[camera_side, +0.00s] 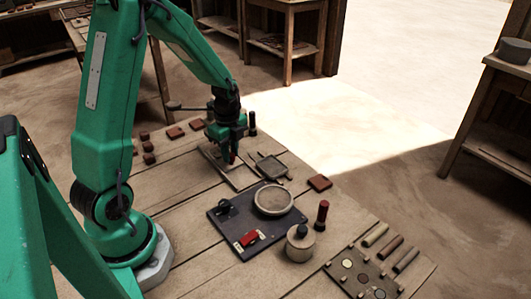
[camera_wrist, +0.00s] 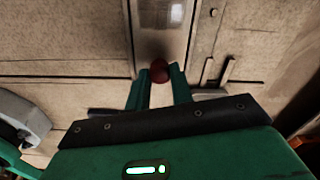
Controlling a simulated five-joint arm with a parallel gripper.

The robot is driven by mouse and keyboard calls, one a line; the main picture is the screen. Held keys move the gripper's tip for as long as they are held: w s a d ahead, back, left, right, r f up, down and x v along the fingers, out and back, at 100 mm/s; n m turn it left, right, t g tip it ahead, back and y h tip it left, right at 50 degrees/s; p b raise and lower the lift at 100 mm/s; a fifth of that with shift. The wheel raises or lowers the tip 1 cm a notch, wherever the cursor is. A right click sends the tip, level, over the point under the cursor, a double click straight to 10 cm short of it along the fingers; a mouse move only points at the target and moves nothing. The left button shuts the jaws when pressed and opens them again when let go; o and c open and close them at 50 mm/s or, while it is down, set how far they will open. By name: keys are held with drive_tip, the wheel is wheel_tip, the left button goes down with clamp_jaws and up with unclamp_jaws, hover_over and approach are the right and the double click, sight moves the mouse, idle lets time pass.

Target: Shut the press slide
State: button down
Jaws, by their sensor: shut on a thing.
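The press slide shows in the wrist view as a narrow grey metal plate (camera_wrist: 162,32) with a shiny patch, set between darker rails. A dark red knob (camera_wrist: 159,70) is at its near end. My gripper (camera_wrist: 159,73) has its two green fingers on either side of the knob and is shut on it. In the side view my gripper (camera_side: 232,156) is low over the long pale frame of the press (camera_side: 240,182) at the table's far part. It hides much of the slide there, so I cannot tell how far it is open.
A dark board (camera_side: 223,222) carries a round pale dish (camera_side: 273,200) and a red switch (camera_side: 249,238). A lidded jar (camera_side: 300,243) and a red-and-black tool (camera_side: 322,214) stand nearby. A grey square plate (camera_side: 270,168) and several brown tiles (camera_side: 320,183) lie around the press.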

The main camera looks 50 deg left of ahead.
drive_tip(key=shift+a, duration=1.95)
drive_tip(key=c, duration=1.2)
unclamp_jaws()
drive_tip(key=shift+c, duration=0.2)
drive_tip(key=shift+o, duration=0.2)
drive_tip(key=shift+d+r, duration=0.1)
drive_tip(key=shift+r, duration=0.05)
wheel_tip(320, 180, up, 8)
drive_tip(key=shift+f, duration=0.2)
